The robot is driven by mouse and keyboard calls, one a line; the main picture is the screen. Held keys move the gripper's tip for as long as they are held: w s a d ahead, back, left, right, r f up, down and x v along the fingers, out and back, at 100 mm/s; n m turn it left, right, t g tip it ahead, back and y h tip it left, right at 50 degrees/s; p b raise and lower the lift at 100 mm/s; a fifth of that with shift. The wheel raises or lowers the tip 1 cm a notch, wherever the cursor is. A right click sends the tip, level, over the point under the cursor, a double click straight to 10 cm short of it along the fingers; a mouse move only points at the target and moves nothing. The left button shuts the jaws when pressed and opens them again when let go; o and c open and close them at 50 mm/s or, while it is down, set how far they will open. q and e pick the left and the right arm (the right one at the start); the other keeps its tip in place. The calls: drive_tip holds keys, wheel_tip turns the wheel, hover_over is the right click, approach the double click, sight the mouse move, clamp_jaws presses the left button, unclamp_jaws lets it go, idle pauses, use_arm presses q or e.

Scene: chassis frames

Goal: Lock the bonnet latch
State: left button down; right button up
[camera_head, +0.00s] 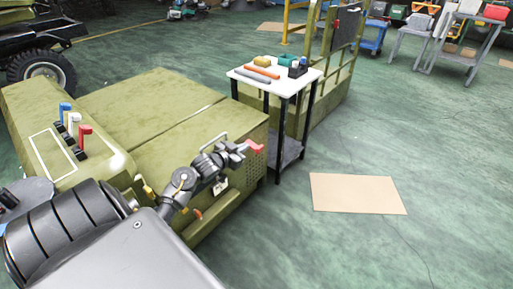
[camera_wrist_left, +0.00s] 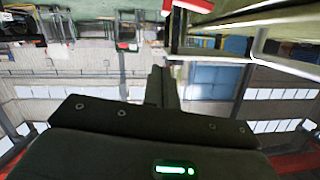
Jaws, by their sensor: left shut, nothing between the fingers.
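The olive-green bonnet (camera_head: 165,112) fills the left middle of the head view, with a seam across its top. A red handle (camera_head: 254,146), which looks like the bonnet latch, sticks out at the bonnet's front right edge. My left gripper (camera_head: 238,150) is shut and empty, right beside the red handle; I cannot tell whether they touch. The left wrist view shows the closed fingers (camera_wrist_left: 162,86) pointing up the picture, with a red piece (camera_wrist_left: 195,5) at the top edge just beyond them. The latch's base is hidden behind the gripper. My right gripper is not in view.
Blue, white and red levers (camera_head: 74,124) stand on the fender at the left. A small white-topped table (camera_head: 268,84) with tools stands just beyond the bonnet's front. A cardboard sheet (camera_head: 357,193) lies on the green floor, which is clear at the right.

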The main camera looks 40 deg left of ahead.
use_arm(q)
drive_tip(key=shift+w, duration=0.15)
drive_tip(key=b, duration=0.3)
hover_over(257, 146)
drive_tip(key=s+d, duration=0.3)
wheel_tip(257, 146, down, 3)
drive_tip(key=shift+s+a+f, duration=0.1)
drive_tip(key=shift+a+f, duration=0.05)
drive_tip(key=shift+f, duration=0.7)
drive_tip(key=shift+a+f, duration=0.1)
drive_tip(key=shift+f, duration=0.75)
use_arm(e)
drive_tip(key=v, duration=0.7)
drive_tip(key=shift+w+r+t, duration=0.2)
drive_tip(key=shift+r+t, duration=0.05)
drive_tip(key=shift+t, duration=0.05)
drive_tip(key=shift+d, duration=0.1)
use_arm(q)
drive_tip(key=shift+d+f+b, duration=0.1)
drive_tip(key=shift+b, duration=0.25)
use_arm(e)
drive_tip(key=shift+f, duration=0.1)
